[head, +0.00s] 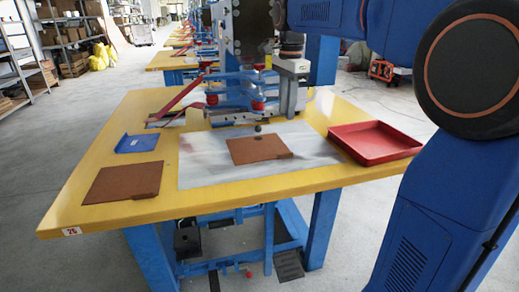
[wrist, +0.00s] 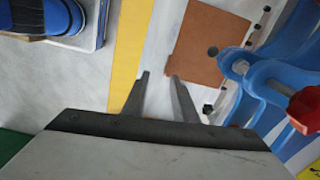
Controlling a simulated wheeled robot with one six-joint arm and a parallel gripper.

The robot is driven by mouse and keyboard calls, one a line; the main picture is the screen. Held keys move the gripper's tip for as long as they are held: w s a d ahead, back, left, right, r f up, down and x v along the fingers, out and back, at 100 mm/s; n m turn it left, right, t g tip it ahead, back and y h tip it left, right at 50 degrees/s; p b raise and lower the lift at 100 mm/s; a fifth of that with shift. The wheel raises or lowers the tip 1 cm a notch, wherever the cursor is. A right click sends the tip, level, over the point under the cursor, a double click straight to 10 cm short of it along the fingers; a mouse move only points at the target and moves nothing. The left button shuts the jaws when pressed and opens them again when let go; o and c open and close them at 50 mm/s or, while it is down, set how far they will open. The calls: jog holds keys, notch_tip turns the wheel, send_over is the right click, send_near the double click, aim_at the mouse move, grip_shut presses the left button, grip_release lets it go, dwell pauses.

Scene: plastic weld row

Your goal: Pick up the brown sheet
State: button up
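Two brown sheets show in the head view. One brown sheet (head: 123,182) lies flat at the left front of the yellow table. Another brown sheet (head: 257,149) lies on the grey metal plate (head: 205,170) under the blue machine. I cannot make out the gripper clearly in the head view.
The blue welding machine (head: 235,95) stands over the plate's back; its blue arms (wrist: 275,75) are close on the right in the wrist view. A red tray (head: 375,142) is at the table's right. Front-left tabletop is partly clear.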

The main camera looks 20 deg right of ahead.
aim_at(281, 150)
jog(key=shift+m, duration=0.7)
jog(key=w+f, duration=0.1)
jog(key=f, duration=0.6)
jog(key=w+f, duration=0.1)
jog(key=f, duration=0.3)
jog(key=shift+w+a, duration=0.1)
jog(key=shift+w, duration=0.2)
jog(key=shift+w+f, duration=0.15)
jog(key=shift+f, duration=1.35)
jog(key=shift+w+f, duration=0.1)
jog(key=shift+f, duration=1.4)
jog(key=shift+c, duration=0.6)
grip_shut()
